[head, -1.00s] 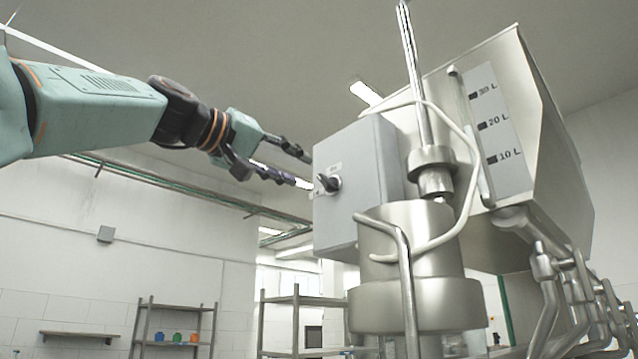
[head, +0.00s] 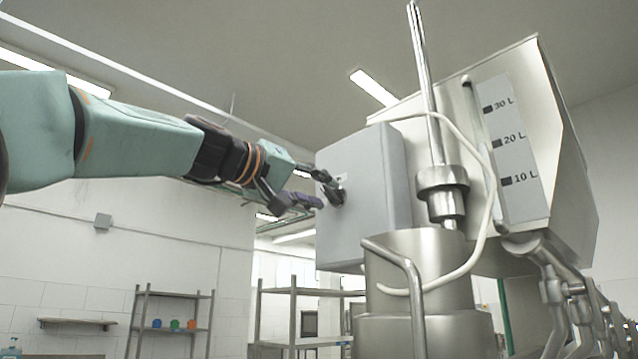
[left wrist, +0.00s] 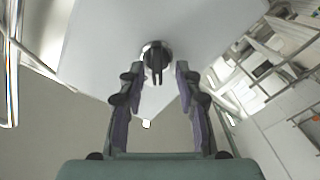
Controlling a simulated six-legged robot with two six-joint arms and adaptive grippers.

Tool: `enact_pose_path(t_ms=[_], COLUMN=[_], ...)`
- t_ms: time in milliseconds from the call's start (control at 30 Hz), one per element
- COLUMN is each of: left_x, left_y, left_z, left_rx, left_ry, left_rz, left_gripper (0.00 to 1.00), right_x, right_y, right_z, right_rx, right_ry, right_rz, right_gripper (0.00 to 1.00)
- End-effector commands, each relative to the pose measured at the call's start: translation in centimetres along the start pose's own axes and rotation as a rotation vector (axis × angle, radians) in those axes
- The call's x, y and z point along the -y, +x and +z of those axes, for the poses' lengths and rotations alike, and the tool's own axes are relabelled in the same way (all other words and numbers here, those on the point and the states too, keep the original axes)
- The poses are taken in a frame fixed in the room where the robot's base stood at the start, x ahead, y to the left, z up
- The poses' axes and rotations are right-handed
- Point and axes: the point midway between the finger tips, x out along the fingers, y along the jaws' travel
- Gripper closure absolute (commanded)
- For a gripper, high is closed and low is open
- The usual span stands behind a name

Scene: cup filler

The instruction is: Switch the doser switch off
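The doser switch is a black rotary knob (head: 335,193) on the face of a grey control box (head: 366,200) fixed to the steel doser. In the left wrist view the knob (left wrist: 156,58) has a round metal collar, and its black lever lies along the picture's vertical. My left gripper (head: 320,188) is in front of the box face, at the knob. In the left wrist view its two fingers (left wrist: 154,84) are apart, one on each side of the lever, with gaps between them and it. My right gripper is in neither view.
The steel hopper (head: 560,130) with a litre scale stands right of the box. A steel cylinder (head: 420,270) with a rod and a white cable (head: 480,240) are close beside the box. Shelving (head: 170,310) stands far back. The space left of the box below my arm is clear.

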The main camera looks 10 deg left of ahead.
Motion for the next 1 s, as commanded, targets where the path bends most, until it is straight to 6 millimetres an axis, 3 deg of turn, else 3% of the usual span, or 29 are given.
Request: enact_pose_path(t_ms=[333,733,1000], left_x=[0.08,0.05,0.01], left_y=[0.58,0.53,0.54], left_z=[0.12,0.09,0.10], left_rx=[0.001,0.001,0.001], left_ry=[0.000,0.000,0.001], left_rz=[0.000,0.000,0.000], left_gripper=[0.66,0.99,1.00], right_x=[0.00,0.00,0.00], right_y=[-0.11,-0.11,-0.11], right_z=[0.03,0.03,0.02], right_rx=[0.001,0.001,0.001], right_ry=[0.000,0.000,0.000], right_rz=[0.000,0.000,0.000], right_gripper=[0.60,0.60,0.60])
